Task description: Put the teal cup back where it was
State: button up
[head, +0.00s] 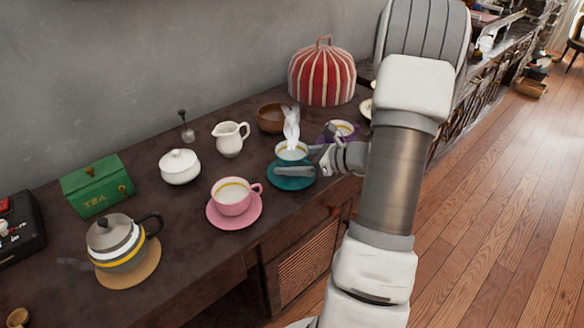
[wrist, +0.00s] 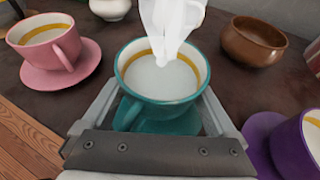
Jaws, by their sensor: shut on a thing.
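The teal cup (head: 291,151) is upright and holds a pale liquid inside a yellow band. White steam rises from it. My gripper (head: 302,162) is shut on the cup, one finger on each side. In the wrist view the cup (wrist: 162,85) sits between the fingers of my gripper (wrist: 160,108). The teal saucer (head: 291,184) is directly below the cup. The fingers hide part of the cup's lower side, and I cannot tell whether its base touches the saucer.
A pink cup (head: 232,194) on a pink saucer (head: 234,219) stands to the left. A purple saucer with a cup (head: 341,128) is close on the right, partly behind my arm. A wooden bowl (head: 272,118) and white jug (head: 230,138) stand behind.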

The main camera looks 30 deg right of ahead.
jog(key=shift+f, duration=0.6)
jog(key=shift+f, duration=0.15)
jog(key=o, duration=1.5)
jog(key=shift+c, duration=0.2)
jog(key=shift+s+d+r, duration=0.15)
jog(key=shift+r, duration=0.15)
jog(key=p+v, duration=0.3)
jog(key=v, duration=0.8)
jog(key=shift+s, duration=0.35)
